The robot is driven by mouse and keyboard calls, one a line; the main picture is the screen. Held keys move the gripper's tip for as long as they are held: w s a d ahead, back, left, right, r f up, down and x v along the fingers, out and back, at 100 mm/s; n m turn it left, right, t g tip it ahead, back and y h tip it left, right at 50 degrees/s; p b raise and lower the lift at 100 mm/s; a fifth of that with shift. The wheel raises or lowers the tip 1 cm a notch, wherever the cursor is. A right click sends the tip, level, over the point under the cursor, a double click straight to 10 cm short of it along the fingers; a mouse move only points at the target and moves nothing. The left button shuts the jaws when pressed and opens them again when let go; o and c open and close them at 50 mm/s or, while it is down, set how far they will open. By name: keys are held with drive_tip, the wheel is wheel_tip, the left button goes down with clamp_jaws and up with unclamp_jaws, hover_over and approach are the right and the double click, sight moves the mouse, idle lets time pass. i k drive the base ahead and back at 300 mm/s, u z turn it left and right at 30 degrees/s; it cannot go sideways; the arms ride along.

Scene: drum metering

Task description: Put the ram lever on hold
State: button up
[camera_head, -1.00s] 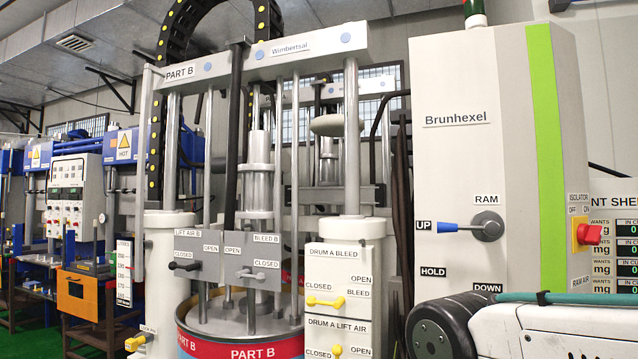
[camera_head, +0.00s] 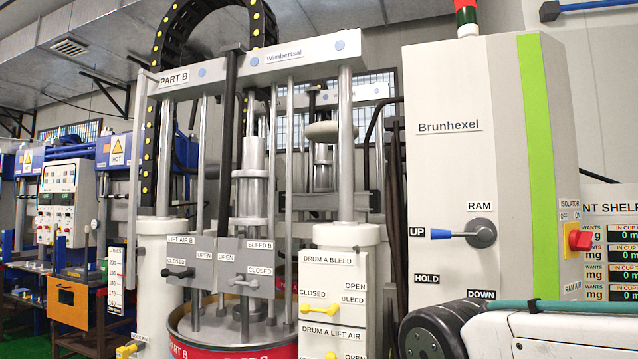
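The ram lever (camera_head: 455,234) has a blue handle and a round grey hub on the front of the white Brunhexel cabinet (camera_head: 450,185). Its handle points left, at the UP label (camera_head: 416,231). The HOLD label (camera_head: 427,279) is below UP at the lower left, and the DOWN label (camera_head: 481,294) is below the hub. Part of my arm shows at the lower right, in front of the cabinet's base. My gripper is not in view, so I see nothing touching the lever.
A red isolator knob (camera_head: 580,240) is on the cabinet's right side. A shelf display (camera_head: 620,236) is at the far right.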

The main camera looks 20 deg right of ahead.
sight(484, 234)
drive_tip(key=z, duration=1.05)
drive_tip(key=k, duration=0.7)
drive_tip(key=u, duration=0.2)
drive_tip(key=i, duration=0.45)
drive_tip(key=z, duration=0.05)
